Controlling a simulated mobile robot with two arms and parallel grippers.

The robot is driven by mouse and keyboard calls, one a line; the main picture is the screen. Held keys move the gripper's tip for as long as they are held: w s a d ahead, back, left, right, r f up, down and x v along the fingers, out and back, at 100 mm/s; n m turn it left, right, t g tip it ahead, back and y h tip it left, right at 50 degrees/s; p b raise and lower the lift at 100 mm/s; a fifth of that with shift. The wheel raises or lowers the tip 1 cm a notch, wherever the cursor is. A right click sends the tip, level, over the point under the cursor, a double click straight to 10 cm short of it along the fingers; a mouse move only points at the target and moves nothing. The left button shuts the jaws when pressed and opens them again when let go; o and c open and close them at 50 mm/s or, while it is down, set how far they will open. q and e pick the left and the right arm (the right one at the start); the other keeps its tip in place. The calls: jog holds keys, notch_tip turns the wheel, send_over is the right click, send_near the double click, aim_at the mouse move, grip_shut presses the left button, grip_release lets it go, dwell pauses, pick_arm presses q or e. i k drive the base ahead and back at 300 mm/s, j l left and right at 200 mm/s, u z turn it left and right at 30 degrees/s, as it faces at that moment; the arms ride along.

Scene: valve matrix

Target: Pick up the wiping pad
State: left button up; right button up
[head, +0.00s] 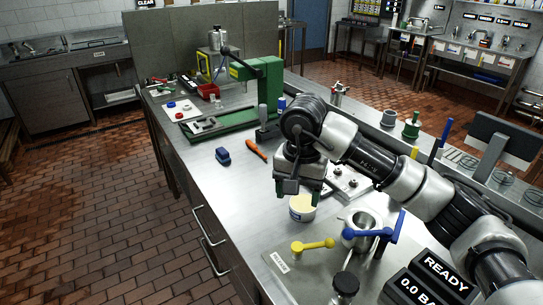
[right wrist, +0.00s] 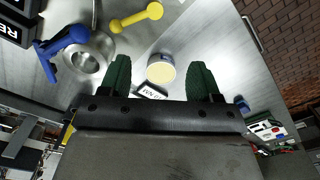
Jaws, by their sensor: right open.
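A round white piece with a pale yellow top (head: 302,207), possibly the wiping pad, stands on the steel bench. It also shows between my fingers in the right wrist view (right wrist: 161,69). My right gripper (head: 302,192) is open, with its green fingers pointing down just above this piece. In the right wrist view the open fingers (right wrist: 161,78) lie on either side of it in the picture, with nothing held. A small blue block (head: 223,156) lies farther back on the bench; I cannot tell what it is. My left gripper is not in view.
A yellow handle (head: 312,245), a steel cup (head: 362,232) and a blue valve handle (head: 388,235) stand close in front and right. An orange-handled tool (head: 256,149) and a green machine (head: 262,90) are behind. The bench's left front is mostly clear.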

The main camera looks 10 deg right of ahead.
aim_at(222, 154)
jog(key=i+j+z, duration=0.15)
jog(key=i+j, duration=0.25)
jog(key=i+j+z, duration=0.1)
jog(key=i+j, duration=0.3)
jog(key=i+j+z, duration=0.15)
jog(key=i+j, duration=0.2)
jog(key=j, duration=0.15)
jog(key=i+j+z, duration=0.15)
jog(key=i+j, duration=0.2)
jog(key=j, duration=0.15)
